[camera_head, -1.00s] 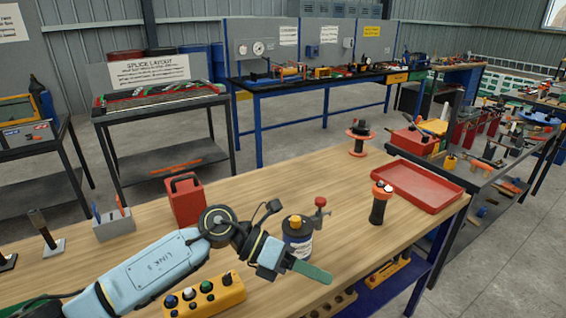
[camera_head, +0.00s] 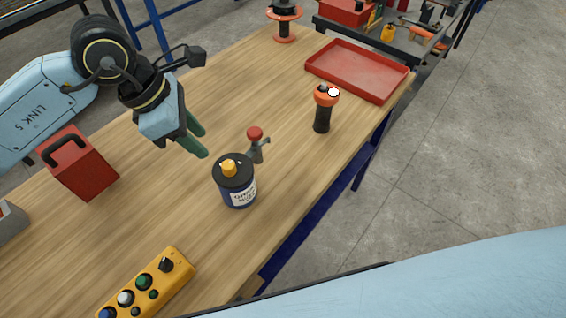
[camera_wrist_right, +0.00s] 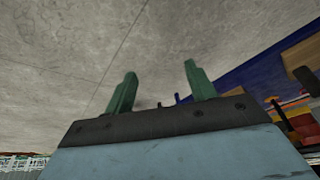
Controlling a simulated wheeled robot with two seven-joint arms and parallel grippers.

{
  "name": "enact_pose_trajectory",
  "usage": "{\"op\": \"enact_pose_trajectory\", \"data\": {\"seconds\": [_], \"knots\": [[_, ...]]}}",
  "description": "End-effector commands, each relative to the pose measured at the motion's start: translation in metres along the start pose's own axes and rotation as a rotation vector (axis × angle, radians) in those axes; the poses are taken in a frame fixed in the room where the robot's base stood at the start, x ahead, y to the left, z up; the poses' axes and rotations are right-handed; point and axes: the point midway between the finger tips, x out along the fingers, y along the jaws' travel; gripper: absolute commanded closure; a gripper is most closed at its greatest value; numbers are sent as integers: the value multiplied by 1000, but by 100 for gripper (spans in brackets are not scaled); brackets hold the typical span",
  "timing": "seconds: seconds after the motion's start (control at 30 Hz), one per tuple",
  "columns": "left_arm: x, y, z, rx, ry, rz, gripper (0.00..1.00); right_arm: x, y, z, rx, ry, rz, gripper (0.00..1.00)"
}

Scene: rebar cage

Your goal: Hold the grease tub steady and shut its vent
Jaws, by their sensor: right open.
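The grease tub (camera_head: 238,192) is a dark blue can with a white label and a black lid. It stands upright on the wooden bench. A yellow knob (camera_head: 228,168) sits on its lid. A grey post with a red knob (camera_head: 255,135) stands just behind the tub; I cannot tell whether it is joined to it. My left gripper (camera_head: 205,143) is open and empty, its two green fingers apart, above and behind the tub and not touching it. My right gripper (camera_wrist_right: 160,70) shows in the right wrist view, open and empty, with the grey floor beyond.
On the bench (camera_head: 200,235) are a red box with a handle (camera_head: 80,165), a yellow button box (camera_head: 148,285), a black and orange upright tool (camera_head: 322,112), a red tray (camera_head: 358,70) and an orange spool stand (camera_head: 285,22). The bench's right edge lies close to the tub.

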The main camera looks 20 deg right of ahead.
Motion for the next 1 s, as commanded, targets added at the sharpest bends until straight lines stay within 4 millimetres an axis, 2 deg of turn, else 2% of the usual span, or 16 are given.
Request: {"op": "enact_pose_trajectory", "data": {"seconds": [0.03,0.1,0.27,0.4,0.47,0.6,0.7,0.77,0.87,1.0], "knots": [[0,0,0,0,-1,-1,64,-3,4,-32,64,77,-8,45],[0,0,0,0,-1,-1,64,-10,9,-74,161,178,-30,45],[0,0,0,0,-2,-1,64,-39,18,-165,370,402,-112,45],[0,0,0,-1,-2,-1,64,-79,24,-239,536,584,-220,45],[0,0,0,-1,-2,-1,64,-100,25,-269,604,658,-279,45],[0,0,0,-1,-2,-1,64,-156,22,-330,772,807,-458,45],[0,0,0,-1,-2,-1,64,-203,8,-365,940,863,-650,45],[0,0,0,-1,-2,-1,64,-228,-9,-377,1078,846,-791,45],[0,0,0,-1,-2,-1,64,-255,-42,-383,1314,736,-1002,45],[0,0,0,-1,-2,-1,64,-282,-92,-378,1647,474,-1249,45]]}}
